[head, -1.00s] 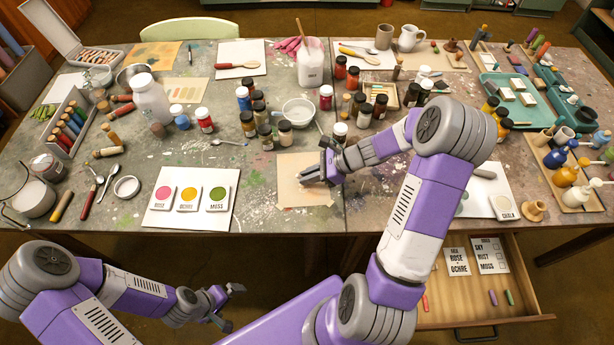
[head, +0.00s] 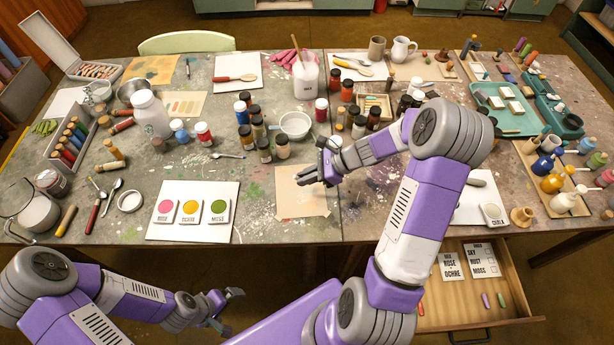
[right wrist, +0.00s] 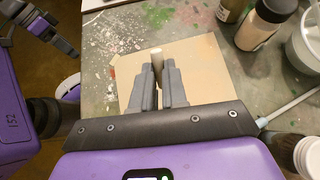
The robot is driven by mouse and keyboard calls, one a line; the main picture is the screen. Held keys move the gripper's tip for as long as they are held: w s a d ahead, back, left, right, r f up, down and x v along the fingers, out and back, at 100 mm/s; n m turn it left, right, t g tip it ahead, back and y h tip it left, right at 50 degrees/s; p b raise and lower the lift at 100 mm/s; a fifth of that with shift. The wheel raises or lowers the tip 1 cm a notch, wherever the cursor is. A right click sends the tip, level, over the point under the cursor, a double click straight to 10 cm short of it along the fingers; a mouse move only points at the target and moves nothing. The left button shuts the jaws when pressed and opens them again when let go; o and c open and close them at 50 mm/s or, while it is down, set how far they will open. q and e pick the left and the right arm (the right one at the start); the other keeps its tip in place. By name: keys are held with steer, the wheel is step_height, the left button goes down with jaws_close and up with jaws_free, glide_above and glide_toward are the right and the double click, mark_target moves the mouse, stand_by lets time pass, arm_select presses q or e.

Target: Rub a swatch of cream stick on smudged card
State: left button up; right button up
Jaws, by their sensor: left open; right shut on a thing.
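The smudged card (head: 302,204) is a tan sheet lying flat near the table's front edge, left of centre. It also shows in the right wrist view (right wrist: 200,65), partly hidden behind my fingers. My right gripper (head: 308,179) is over the card's far part in the head view. It is shut on the cream stick (right wrist: 157,57), a pale stick whose end shows between the fingertips. I cannot tell whether the stick touches the card. Any mark under the fingers is hidden. My left gripper (head: 232,307) is open and empty, in front of the table's edge.
A white sheet with three colour swatches (head: 190,232) lies left of the card. Several paint jars (head: 265,150) and a white bowl (head: 295,124) stand just behind it. An open drawer (head: 500,300) juts out at the front right. Bare table lies around the card's left side.

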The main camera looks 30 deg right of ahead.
step_height(320, 180, up, 3)
steer(key=p, duration=0.2)
steer(key=shift+r+p, duration=0.1)
steer(key=shift+p, duration=0.2)
stand_by(0.4)
